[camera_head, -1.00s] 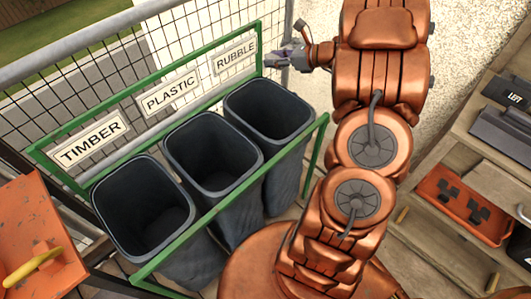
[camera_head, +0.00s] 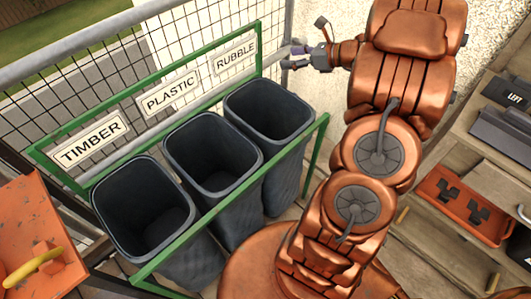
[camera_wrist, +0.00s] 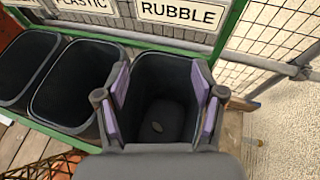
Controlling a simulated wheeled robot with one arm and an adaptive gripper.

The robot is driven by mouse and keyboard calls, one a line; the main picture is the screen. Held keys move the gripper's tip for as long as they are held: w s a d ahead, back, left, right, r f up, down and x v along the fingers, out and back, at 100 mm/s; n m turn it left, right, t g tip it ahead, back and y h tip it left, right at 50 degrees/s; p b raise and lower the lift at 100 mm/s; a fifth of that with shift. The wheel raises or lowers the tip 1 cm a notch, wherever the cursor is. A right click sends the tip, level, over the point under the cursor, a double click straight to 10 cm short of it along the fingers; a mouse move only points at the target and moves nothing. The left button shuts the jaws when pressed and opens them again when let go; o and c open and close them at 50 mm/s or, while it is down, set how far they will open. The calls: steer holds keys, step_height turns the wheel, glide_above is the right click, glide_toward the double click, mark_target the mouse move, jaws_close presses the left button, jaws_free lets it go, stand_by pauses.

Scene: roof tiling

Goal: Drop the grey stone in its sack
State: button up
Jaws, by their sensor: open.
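The rubble sack (camera_head: 268,110) is a dark bin at the right end of the row, under the RUBBLE sign (camera_head: 235,56). It also shows in the wrist view (camera_wrist: 160,92), with a small rounded grey lump (camera_wrist: 157,127) low inside it that looks like the grey stone. My gripper (camera_head: 291,57) is beside the back right corner of the sack in the head view. In the wrist view my gripper (camera_wrist: 161,92) is open and empty, its purple-padded fingers spread wide over the sack's mouth. The inside bottom of the sack is hidden in the head view.
The plastic sack (camera_head: 212,152) and the timber sack (camera_head: 145,207) stand to the left in the same green frame (camera_head: 232,207). A mesh fence is behind them. Wooden shelving (camera_head: 450,150) with an orange tray (camera_head: 462,205) is at the right. An orange surface is at the far left.

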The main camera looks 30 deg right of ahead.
steer(key=v, duration=0.6)
stand_by(0.3)
steer(key=s+a+r+n+g+y+p, duration=0.1)
steer(key=s+a+n+g, duration=0.25)
steer(key=a, duration=0.45)
steer(key=s+a+n+g+p, duration=0.1)
steer(key=s+a+n+g, duration=0.1)
steer(key=a+n, duration=0.5)
steer(key=s+a+r+n+g+y, duration=0.1)
steer(key=s+a+n+g, duration=0.15)
steer(key=a, duration=0.75)
steer(key=s+a+r+n+g+h+p, duration=0.1)
steer(key=s+n+h, duration=0.3)
steer(key=s+n, duration=0.4)
steer(key=s+a+n+g+h+p, duration=0.2)
steer(key=s+a+n+g+h, duration=0.2)
steer(key=s+n, duration=0.4)
steer(key=s, duration=0.3)
steer(key=shift+s+r+g, duration=0.3)
steer(key=shift+s+r, duration=0.05)
steer(key=shift+s, duration=0.05)
steer(key=shift+s+d+n+h, duration=0.2)
steer(key=shift+d+n+h, duration=0.1)
steer(key=shift+n, duration=0.2)
steer(key=shift+c, duration=0.4)
